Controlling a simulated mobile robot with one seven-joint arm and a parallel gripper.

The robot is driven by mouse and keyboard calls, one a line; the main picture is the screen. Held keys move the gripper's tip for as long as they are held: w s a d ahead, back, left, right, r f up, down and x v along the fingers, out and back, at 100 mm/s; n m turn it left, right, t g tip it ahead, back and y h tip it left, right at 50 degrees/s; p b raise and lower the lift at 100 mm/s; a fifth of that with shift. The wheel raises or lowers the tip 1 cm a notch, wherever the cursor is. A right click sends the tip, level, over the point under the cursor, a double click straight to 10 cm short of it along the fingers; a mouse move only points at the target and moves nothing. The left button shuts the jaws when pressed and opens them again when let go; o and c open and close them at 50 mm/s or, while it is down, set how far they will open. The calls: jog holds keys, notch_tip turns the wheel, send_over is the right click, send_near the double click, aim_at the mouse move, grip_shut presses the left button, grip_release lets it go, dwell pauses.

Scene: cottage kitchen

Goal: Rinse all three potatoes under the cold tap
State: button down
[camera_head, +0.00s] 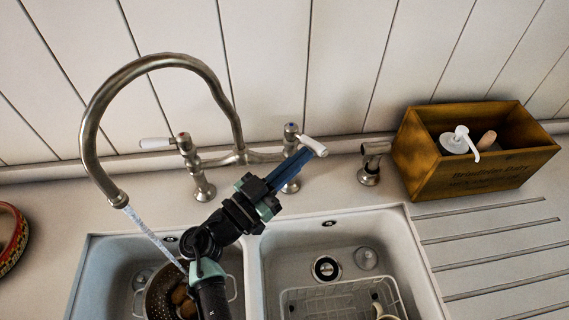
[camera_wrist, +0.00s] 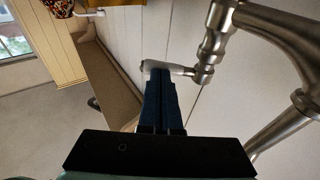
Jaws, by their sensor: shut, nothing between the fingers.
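The bridge tap (camera_head: 160,62) has a curved spout, and a water stream (camera_head: 152,237) runs from it into the left basin. Its right white lever (camera_head: 314,147) points outward to the right; its left white lever (camera_head: 155,143) points left. My gripper (camera_head: 306,154) is shut and empty, with its blue fingertips at the right lever. In the wrist view, the fingertips of my gripper (camera_wrist: 161,72) overlap the pale lever (camera_wrist: 153,66); I cannot tell whether they touch. Brown potatoes (camera_head: 180,294) lie in a colander (camera_head: 153,300) in the left basin, partly hidden by my arm.
The right basin (camera_head: 390,240) holds a wire rack (camera_head: 335,293) with dishes in it. A wooden box (camera_head: 478,165) with a white pump bottle (camera_head: 459,140) stands at the right. A small metal fitting (camera_head: 370,165) stands beside the tap. The ribbed drainer (camera_head: 490,245) is clear.

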aim_at(323, 155)
jog(key=shift+d, duration=0.15)
dwell(0.3)
